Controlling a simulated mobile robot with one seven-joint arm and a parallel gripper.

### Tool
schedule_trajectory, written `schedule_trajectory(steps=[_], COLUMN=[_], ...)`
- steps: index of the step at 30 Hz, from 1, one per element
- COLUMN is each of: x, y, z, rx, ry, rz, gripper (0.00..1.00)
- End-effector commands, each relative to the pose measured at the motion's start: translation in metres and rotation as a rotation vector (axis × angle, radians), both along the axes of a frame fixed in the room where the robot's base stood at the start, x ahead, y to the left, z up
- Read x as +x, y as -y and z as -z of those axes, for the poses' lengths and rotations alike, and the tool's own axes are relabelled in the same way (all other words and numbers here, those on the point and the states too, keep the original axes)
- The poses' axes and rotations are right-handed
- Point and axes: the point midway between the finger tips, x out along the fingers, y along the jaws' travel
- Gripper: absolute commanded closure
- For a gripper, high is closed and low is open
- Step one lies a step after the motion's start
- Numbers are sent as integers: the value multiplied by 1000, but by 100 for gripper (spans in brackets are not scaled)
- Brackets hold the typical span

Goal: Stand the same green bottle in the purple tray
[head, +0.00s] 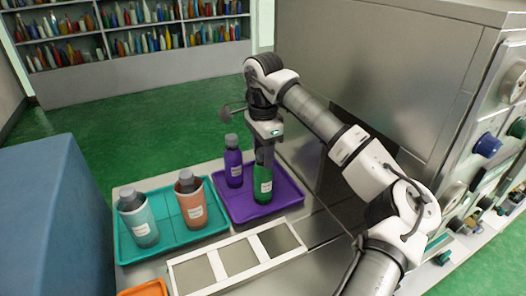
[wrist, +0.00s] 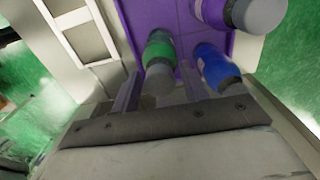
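The green bottle (head: 263,183), with a white label, is upright in the purple tray (head: 282,197), and its base appears to rest on the tray floor. My gripper (head: 264,150) is at the bottle's top, pointing down. In the wrist view the green bottle (wrist: 160,48) and its grey cap lie between the two fingers (wrist: 160,82). A gap shows on each side of the cap, so the fingers look open. The head view does not show the fingertips clearly.
A purple bottle (head: 233,165) stands in the purple tray, left of the green one. A blue bottle (wrist: 215,66) is close beside the right finger. The teal tray (head: 165,203) holds a pale teal bottle (head: 138,220) and an orange bottle (head: 190,202). A white frame (head: 210,262) lies in front.

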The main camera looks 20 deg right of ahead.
Motion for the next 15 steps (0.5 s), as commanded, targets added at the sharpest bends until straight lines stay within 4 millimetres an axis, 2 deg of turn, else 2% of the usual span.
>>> schedule_trajectory(steps=[10,15], x=[0,1], y=[0,1], z=[-2,-17], rx=[0,-3], ry=[0,4], rz=[0,2], gripper=[49,49])
